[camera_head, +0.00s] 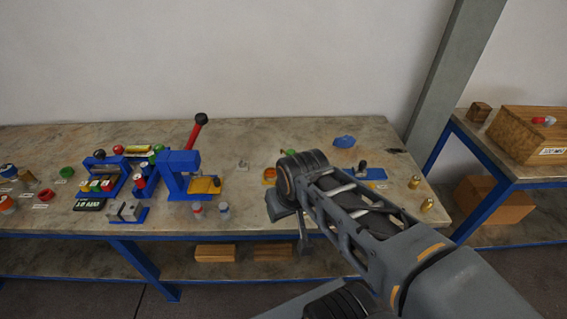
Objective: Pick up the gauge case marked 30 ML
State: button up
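I cannot make out a 30 ML marking on any item; the small labels are too blurred to read. Two small cylinders stand at the bench's front edge, a red-topped one (197,210) and a grey one (224,210). More small red, green and blue-topped items sit at the left, among them a green one (67,172) and a red one (47,195). My gripper (292,222) hangs at the front edge of the bench, right of the two cylinders. I see it from the side, nothing shows held in it, and its opening is unclear.
Brass pieces (414,182) stand at the right. A labelled wooden box (527,128) is on another table. My arm covers the bench's right front.

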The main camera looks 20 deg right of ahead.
aim_at(271, 172)
jog(key=z, duration=3.85)
jog(key=k, duration=1.8)
jog(key=u, duration=2)
